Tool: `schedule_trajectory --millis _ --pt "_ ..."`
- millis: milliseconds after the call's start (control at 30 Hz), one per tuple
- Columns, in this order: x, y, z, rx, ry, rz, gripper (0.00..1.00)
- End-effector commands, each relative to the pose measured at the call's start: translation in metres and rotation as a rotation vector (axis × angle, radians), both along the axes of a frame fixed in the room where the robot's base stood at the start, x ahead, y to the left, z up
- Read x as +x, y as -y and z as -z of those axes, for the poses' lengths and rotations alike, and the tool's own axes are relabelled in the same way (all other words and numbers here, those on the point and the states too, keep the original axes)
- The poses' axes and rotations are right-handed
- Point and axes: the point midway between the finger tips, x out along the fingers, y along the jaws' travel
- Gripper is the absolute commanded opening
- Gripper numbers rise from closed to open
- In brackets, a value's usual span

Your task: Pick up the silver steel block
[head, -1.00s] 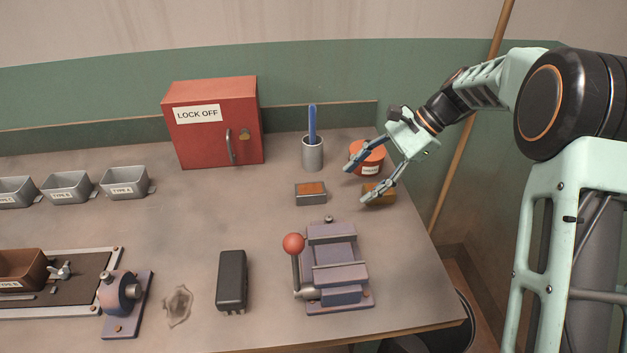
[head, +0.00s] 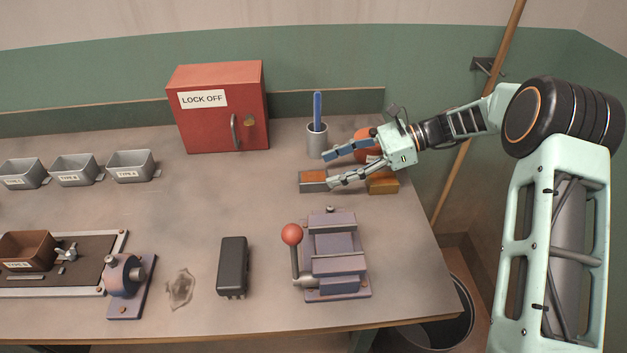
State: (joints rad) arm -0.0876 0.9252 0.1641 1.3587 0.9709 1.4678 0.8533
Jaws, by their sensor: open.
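A small block with silver-grey sides and an orange-brown patch on top (head: 312,188) lies on the bench right of centre. It is the only silver block I see. My gripper (head: 329,169) is open and points left, with one fingertip at the block's right end and the other beyond its back edge. The fingers look to be above or beside the block; I cannot tell if they touch it. Nothing is held between them.
A brass-coloured block (head: 384,186) and a partly hidden orange tub (head: 366,133) are under or behind my gripper. A grey cup with a blue stick (head: 317,142) stands just behind. A red-knobbed vise (head: 336,262) is in front. A red lock-off box (head: 220,110) stands back left.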

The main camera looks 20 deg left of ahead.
Motion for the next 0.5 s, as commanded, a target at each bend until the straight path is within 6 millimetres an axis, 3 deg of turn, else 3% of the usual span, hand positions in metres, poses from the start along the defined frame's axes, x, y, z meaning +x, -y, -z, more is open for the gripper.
schedule_trajectory --millis 300,500 --pt "-0.024 -0.033 0.017 0.001 -0.001 -0.003 0.54" --pt "-0.025 -0.036 0.018 0.0 0.0 -0.001 0.54"
